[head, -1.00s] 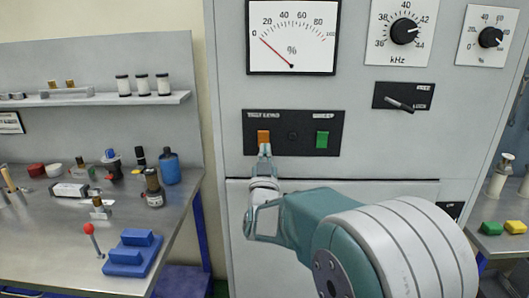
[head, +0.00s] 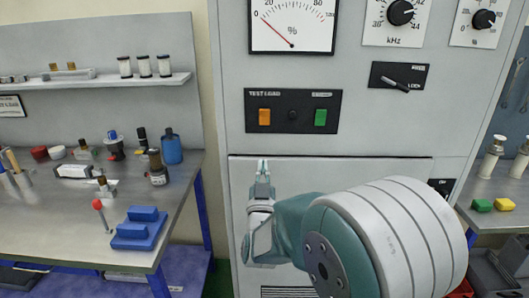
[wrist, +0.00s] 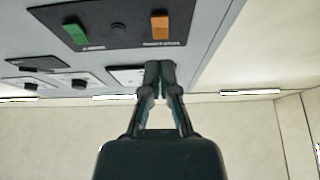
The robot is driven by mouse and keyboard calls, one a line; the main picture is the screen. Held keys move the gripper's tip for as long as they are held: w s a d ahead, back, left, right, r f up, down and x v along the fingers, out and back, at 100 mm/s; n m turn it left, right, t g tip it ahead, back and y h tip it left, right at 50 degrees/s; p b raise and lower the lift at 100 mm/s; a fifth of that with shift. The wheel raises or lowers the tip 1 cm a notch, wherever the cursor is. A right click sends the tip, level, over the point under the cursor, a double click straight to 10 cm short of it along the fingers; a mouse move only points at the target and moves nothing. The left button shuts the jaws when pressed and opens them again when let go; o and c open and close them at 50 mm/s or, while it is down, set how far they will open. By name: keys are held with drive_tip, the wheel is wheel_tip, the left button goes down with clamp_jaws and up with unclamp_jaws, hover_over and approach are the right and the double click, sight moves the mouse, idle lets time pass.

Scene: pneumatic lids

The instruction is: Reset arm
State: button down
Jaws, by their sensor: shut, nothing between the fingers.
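My gripper (head: 263,168) is shut and empty in front of the grey cabinet (head: 228,110), below the black switch panel (head: 277,96). In the head view its fingertips lie below the orange switch (head: 264,116), apart from it. The green switch (head: 320,117) is at the right of the same panel. In the wrist view the closed fingers (wrist: 159,68) point up, with the orange switch (wrist: 160,27) above them and the green switch (wrist: 76,33) to its left.
A workbench (head: 60,235) on the left holds a blue block (head: 138,230), a red-knobbed lever (head: 99,206) and several bottles. A gauge (head: 292,22) and knobs are on the cabinet above. Yellow and green blocks (head: 493,204) sit on a right-hand bench.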

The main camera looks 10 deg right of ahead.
drive_tip(key=s+f+n+g+y, duration=0.1)
drive_tip(key=s+f+g+y, duration=0.2)
drive_tip(key=s+g, duration=0.5)
drive_tip(key=s+d+f+n+g+y, duration=0.1)
drive_tip(key=s+g, duration=0.7)
drive_tip(key=s, duration=1.3)
wheel_tip(320, 180, down, 3)
drive_tip(key=shift+s+d+r+n+g+y, duration=0.15)
drive_tip(key=shift+s+n+g+y, duration=0.3)
drive_tip(key=shift+y, duration=0.55)
drive_tip(key=shift+w, duration=0.1)
